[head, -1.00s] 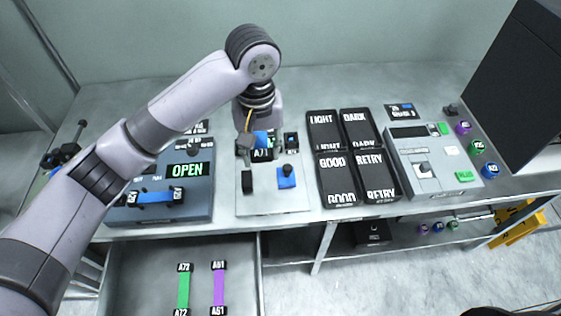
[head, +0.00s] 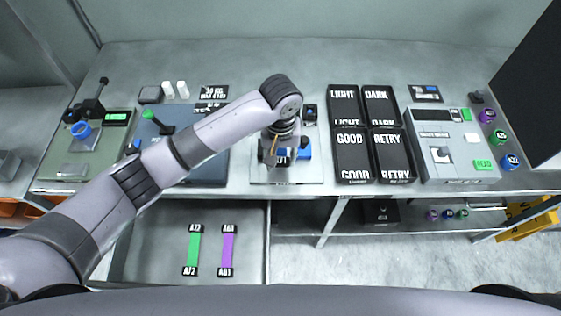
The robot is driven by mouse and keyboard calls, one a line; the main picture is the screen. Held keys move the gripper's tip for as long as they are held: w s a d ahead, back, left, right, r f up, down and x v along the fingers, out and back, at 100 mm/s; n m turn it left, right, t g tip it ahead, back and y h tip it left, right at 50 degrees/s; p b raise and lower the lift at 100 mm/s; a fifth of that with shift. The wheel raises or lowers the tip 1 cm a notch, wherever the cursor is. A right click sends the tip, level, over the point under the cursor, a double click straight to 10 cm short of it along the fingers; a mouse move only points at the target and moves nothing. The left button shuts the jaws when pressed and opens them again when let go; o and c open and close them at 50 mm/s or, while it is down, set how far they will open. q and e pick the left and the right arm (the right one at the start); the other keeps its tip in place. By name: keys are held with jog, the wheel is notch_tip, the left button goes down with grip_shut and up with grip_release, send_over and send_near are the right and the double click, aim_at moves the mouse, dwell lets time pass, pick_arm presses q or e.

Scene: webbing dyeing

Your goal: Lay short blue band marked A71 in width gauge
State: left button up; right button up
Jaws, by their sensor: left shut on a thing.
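My left gripper (head: 270,152) points down over the width gauge (head: 258,178), a pale plate at the middle front of the table. It is shut on the short blue band, of which a black end label (head: 283,157) shows beside the fingers. The label is too small and partly covered to read now. Most of the band is hidden behind the gripper, so I cannot tell whether it touches the gauge. A blue block (head: 304,149) on the gauge shows just right of the gripper. My right gripper is not in view.
Black trays marked LIGHT, DARK, GOOD and RETRY (head: 354,155) stand close right of the gauge. A blue-grey device (head: 210,168) lies left, partly under my arm. The open drawer (head: 150,250) below holds a green band (head: 194,250) and a purple band (head: 227,250).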

pick_arm(q)
notch_tip(320, 180, down, 3)
jog(key=shift+f, duration=0.1)
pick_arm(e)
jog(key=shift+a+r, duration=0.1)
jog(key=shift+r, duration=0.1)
pick_arm(q)
jog(key=shift+f, duration=0.1)
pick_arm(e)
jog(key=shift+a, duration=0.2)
pick_arm(q)
jog(key=o, duration=1.2)
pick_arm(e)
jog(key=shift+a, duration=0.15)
pick_arm(q)
jog(key=shift+r, duration=0.5)
notch_tip(320, 180, up, 11)
jog(key=shift+r+b, duration=0.15)
jog(key=shift+b, duration=0.85)
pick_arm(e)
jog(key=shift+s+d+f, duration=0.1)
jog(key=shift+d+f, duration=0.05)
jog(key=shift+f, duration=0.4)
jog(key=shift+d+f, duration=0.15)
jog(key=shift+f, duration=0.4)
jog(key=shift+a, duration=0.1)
